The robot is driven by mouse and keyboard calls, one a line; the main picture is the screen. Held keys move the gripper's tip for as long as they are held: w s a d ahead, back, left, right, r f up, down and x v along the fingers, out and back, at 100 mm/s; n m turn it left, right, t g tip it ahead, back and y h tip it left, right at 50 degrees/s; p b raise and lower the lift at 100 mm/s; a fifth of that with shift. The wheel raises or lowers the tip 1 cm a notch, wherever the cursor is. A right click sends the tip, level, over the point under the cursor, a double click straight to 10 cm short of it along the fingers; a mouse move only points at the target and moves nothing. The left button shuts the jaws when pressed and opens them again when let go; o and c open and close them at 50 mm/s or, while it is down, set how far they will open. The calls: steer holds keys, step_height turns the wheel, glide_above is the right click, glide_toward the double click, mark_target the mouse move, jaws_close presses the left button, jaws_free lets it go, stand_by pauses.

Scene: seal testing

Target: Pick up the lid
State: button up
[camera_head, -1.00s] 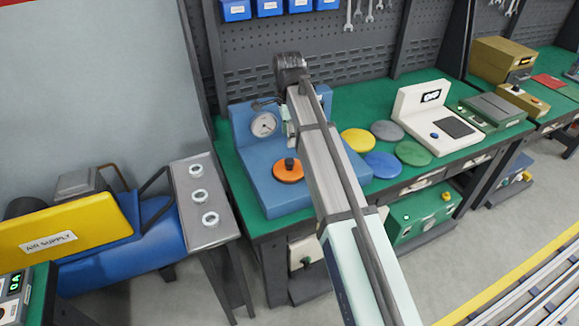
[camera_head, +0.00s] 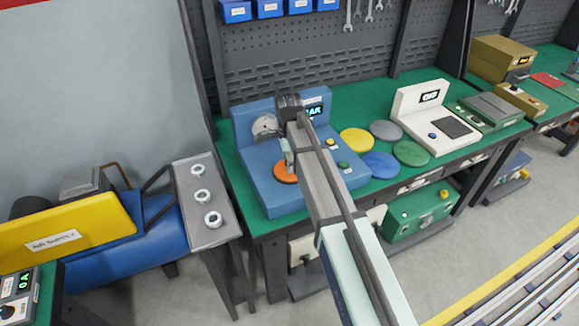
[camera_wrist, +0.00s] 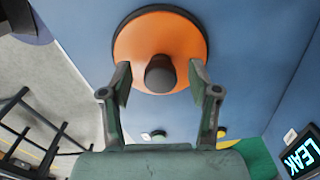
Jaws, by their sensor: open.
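The lid is an orange disc (camera_head: 284,173) on the blue test machine (camera_head: 262,196), partly hidden by my arm in the head view. In the wrist view the orange lid (camera_wrist: 140,45) has a dark rim and a dark round knob (camera_wrist: 160,74) at its middle. My gripper (camera_wrist: 160,72) is open, with one finger on each side of the knob. The fingers show gaps to the knob, and I cannot tell whether they touch the lid. In the head view my gripper (camera_head: 288,158) is just above the lid.
The machine carries a dial gauge (camera_head: 265,127) and a screen (camera_wrist: 303,157) reading LEAK. Yellow, grey, blue and green discs (camera_head: 357,140) lie to the right on the green bench. A steel stand (camera_head: 205,228) with several metal rings is at the left.

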steer(key=shift+f, duration=0.45)
jaws_close()
